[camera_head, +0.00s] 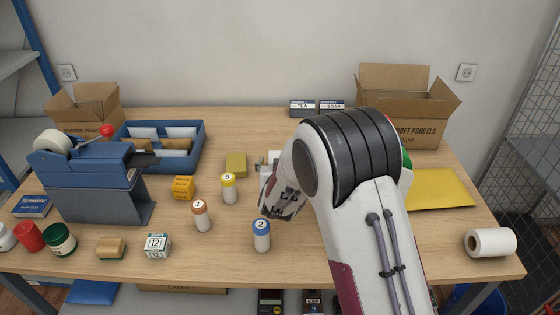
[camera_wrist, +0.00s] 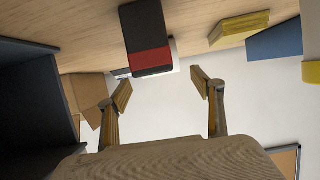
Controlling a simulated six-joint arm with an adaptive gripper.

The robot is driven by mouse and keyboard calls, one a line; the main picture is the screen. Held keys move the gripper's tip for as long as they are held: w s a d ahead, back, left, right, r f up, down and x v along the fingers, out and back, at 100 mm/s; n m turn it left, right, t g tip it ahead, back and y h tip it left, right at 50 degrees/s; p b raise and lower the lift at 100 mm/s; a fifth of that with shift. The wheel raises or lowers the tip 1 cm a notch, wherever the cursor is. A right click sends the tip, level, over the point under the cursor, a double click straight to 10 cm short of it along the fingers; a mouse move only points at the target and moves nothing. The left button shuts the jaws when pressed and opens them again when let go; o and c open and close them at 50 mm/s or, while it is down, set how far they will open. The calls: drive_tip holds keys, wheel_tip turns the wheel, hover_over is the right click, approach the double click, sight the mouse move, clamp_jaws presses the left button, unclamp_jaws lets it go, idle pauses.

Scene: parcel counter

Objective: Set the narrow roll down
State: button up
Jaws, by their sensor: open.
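My gripper (camera_wrist: 163,88) is open in the wrist view, with nothing between its two fingers. In the head view my arm hides most of it.
A black and red box (camera_wrist: 147,40) is close beyond my fingers. Numbered bottles stand mid-counter, including the blue-capped one (camera_head: 261,236). A tape dispenser (camera_head: 95,180), blue tray (camera_head: 200,150) and cartons, one at the back right (camera_head: 405,120), surround them. The front middle has bare wood.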

drive_tip(key=shift+s+r, duration=0.1)
drive_tip(key=shift+s, duration=0.15)
idle(0.6)
drive_tip(key=s+a+r+n+y, duration=0.25)
drive_tip(key=a+r, duration=0.25)
drive_tip(key=r, duration=0.6)
drive_tip(key=s+d+r+g, duration=0.2)
drive_tip(key=s+d+r, duration=0.1)
drive_tip(key=s+r, duration=0.25)
drive_tip(key=s+d+r+g, duration=0.1)
drive_tip(key=s+d+r, duration=0.1)
drive_tip(key=s+d, duration=0.45)
drive_tip(key=s+d+r+g, duration=0.15)
drive_tip(key=s+d, duration=0.25)
drive_tip(key=s, duration=0.6)
drive_tip(key=s+d+f+m+g+h, duration=0.1)
drive_tip(key=s+d, duration=0.3)
drive_tip(key=s, duration=0.7)
drive_tip(key=s+d+f+m+g+h, duration=0.1)
drive_tip(key=s+d, duration=0.4)
drive_tip(key=s, duration=0.6)
wheel_tip(320, 180, down, 3)
drive_tip(key=shift+r+g, duration=0.2)
drive_tip(key=shift+g, duration=0.55)
drive_tip(key=shift+s+d+m+h, duration=0.1)
drive_tip(key=shift+m+h, duration=0.15)
idle(0.5)
